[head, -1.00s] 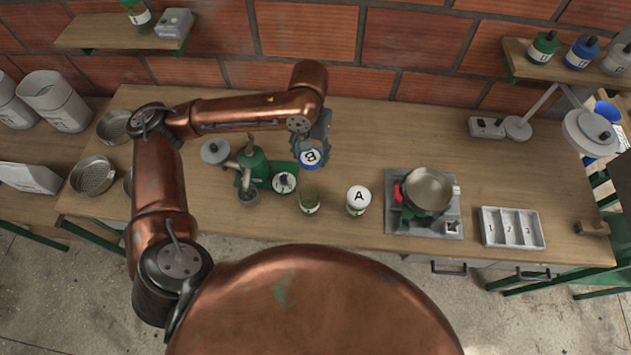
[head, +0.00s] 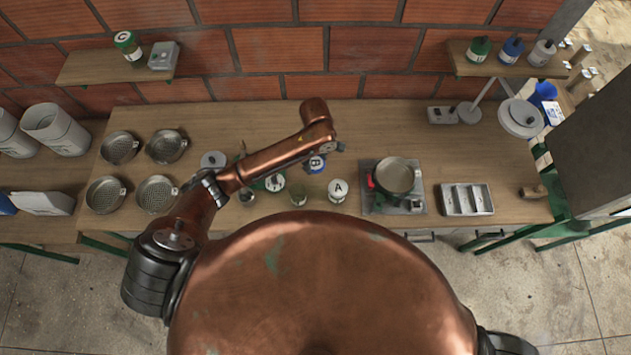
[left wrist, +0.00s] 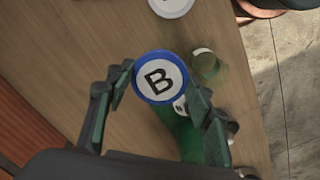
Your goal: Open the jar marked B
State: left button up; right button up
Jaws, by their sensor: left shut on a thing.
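In the head view my arm partly covers jar B (head: 316,165). My left gripper (left wrist: 157,85) is over it, with one finger on each side of the lid, shut on it. In the head view the left gripper (head: 327,150) is small and partly hidden by its wrist. The jar's body is mostly hidden under the lid. My right gripper is out of view.
A green grinder-like device (left wrist: 185,138) stands close by, partly behind my arm. A small glass jar (head: 298,197) stands left of jar A. A pot (head: 395,176) on a burner and a divided tray (head: 467,200) are to the right.

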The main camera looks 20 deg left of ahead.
aim_at(315, 185)
pick_arm(q)
notch_tip(315, 185, down, 17)
jog(key=shift+f, duration=0.2)
jog(key=shift+f, duration=0.15)
dwell(0.3)
jog(key=o, duration=1)
jog(key=shift+a, duration=0.1)
notch_tip(315, 185, up, 12)
jog(key=shift+r, duration=0.2)
